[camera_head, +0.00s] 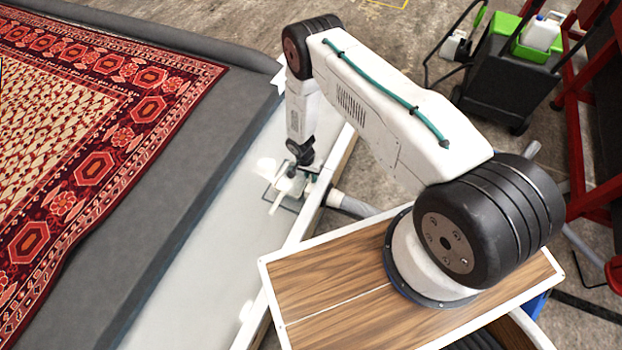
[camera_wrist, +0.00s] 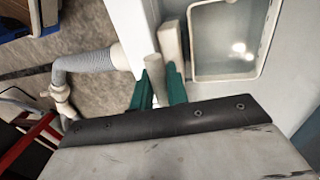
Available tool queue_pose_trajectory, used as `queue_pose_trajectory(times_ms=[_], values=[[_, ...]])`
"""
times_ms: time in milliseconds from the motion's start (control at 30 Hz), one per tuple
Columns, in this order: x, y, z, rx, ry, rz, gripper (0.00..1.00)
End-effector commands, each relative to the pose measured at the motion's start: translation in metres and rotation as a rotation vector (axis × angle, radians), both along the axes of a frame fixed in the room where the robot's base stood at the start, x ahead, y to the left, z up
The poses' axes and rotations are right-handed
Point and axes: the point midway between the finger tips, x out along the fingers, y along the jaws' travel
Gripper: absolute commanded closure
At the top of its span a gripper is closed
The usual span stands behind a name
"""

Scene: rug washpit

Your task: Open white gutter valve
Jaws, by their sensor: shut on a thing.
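The white gutter valve's handle (camera_wrist: 158,75) stands between the two teal fingers of my gripper (camera_wrist: 162,68) in the wrist view. The fingers are shut on it, one on each side. A pale upright block (camera_wrist: 172,42) stands just beyond the handle. In the head view my gripper (camera_head: 291,181) is down at the gutter edge beside the rug pit, among small white parts. The arm and the small scale hide most of the valve there, so the handle's exact angle cannot be told.
A grey corrugated hose (camera_wrist: 82,64) joins a white pipe end left of the valve. A square sump (camera_wrist: 225,72) with shiny water lies right of it. A patterned red rug (camera_head: 95,165) lies on grey matting at left. A black and green cart (camera_head: 505,75) stands at the upper right.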

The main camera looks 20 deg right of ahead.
Motion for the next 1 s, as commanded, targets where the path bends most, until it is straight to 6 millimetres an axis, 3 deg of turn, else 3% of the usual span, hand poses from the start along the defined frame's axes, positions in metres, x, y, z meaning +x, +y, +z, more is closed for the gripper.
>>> queue_pose_trajectory(times_ms=[100,200,533,567,600,1000], values=[[0.002,0.000,0.022,0.000,-0.003,0.000,1.00],[0.001,0.000,0.032,0.001,-0.002,0.000,1.00],[0.001,0.001,0.034,0.001,-0.002,0.000,1.00],[0.001,0.001,0.034,0.001,-0.002,0.000,0.79],[0.001,0.001,0.034,0.001,-0.002,0.000,0.68],[0.003,0.002,0.042,0.000,-0.003,0.000,0.65]])
